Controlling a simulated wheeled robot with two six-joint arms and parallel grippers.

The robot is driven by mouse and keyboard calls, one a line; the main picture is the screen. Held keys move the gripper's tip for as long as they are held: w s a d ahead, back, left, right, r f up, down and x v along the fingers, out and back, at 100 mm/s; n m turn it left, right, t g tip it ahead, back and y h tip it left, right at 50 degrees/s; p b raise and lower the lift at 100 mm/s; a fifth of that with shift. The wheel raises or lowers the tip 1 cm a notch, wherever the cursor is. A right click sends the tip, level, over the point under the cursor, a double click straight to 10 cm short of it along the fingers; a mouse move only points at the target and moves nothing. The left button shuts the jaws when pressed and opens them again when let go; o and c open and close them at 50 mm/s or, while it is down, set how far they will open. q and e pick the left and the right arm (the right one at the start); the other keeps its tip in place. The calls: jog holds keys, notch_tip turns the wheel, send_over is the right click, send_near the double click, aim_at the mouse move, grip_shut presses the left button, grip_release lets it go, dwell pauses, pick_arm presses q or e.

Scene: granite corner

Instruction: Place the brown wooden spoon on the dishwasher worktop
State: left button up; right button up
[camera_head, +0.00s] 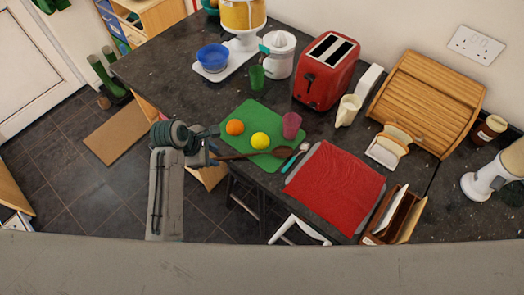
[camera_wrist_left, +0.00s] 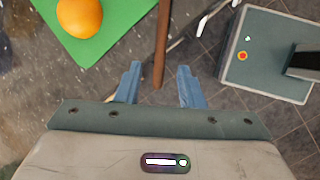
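The brown wooden spoon (camera_head: 245,155) lies across the green cutting board (camera_head: 230,120), its bowl end at the right and its handle sticking out past the front edge towards the left. My left gripper (camera_head: 213,155) is at the handle end. In the left wrist view the open fingers (camera_wrist_left: 160,82) stand on either side of the handle (camera_wrist_left: 162,45), with a visible gap to each finger. The dark speckled worktop (camera_head: 165,75) runs under the board; which part is over a dishwasher I cannot tell. My right gripper is not in view.
An orange (camera_head: 235,127), a yellow fruit (camera_head: 260,140) and a pink cup (camera_head: 291,125) are on or beside the board. A teal-handled spoon (camera_head: 295,158) and a red mat (camera_head: 335,188) lie to its right. A red toaster (camera_head: 327,72) stands behind. The worktop left of the board is clear.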

pick_arm(q)
jog(key=shift+p+x, duration=0.3)
jog(key=shift+x, duration=1.2)
jog(key=shift+d, duration=0.1)
grip_shut()
jog(key=shift+r, duration=0.15)
